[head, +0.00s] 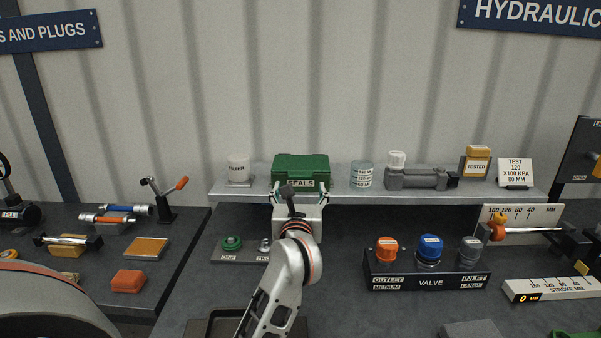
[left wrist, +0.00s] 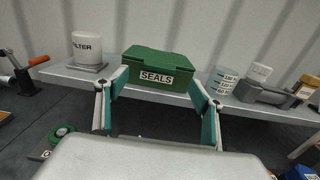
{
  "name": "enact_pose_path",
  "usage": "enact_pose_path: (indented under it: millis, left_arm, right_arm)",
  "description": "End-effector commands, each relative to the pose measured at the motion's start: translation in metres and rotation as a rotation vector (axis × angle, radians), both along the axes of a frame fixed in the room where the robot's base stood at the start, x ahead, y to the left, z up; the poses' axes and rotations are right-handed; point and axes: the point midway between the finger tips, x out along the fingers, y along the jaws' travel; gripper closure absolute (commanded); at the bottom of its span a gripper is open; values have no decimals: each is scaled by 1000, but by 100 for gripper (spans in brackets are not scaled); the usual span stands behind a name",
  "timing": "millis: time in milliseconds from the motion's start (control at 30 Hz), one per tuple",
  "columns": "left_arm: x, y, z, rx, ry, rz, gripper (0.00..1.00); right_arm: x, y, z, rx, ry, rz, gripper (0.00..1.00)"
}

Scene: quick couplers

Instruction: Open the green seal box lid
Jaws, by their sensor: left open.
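The green seal box (head: 300,168) stands on the grey shelf at the back, with its lid down and a SEALS label on its front. It also shows in the left wrist view (left wrist: 160,67), ahead of my gripper. My left gripper (head: 301,188) is open in front of the box, with one finger towards each side of it. In the left wrist view, its fingers (left wrist: 157,90) stand wide apart with nothing between them. I cannot tell if either finger touches the box. My right gripper is not in view.
On the shelf (head: 335,186), a white filter cup (head: 238,169) stands left of the box and a labelled clear jar (head: 362,175) stands right of it. A grey clamp-like part (head: 420,179) lies further right. Below, a valve block (head: 425,273) carries orange, blue and grey caps.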

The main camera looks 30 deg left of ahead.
Motion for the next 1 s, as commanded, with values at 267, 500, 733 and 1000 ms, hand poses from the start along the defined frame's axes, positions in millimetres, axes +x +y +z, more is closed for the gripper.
enact_pose_path:
  millis: [267,500,733,1000]
  left_arm:
    - [32,20,1,1,0,1,32]
    - [58,35,1,1,-1,0,32]
    - [64,40,0,0,0,0,32]
    - [64,40,0,1,-1,0,58]
  right_arm:
    - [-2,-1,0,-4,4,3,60]
    - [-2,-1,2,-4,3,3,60]
    - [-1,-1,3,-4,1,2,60]
    - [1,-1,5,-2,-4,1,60]
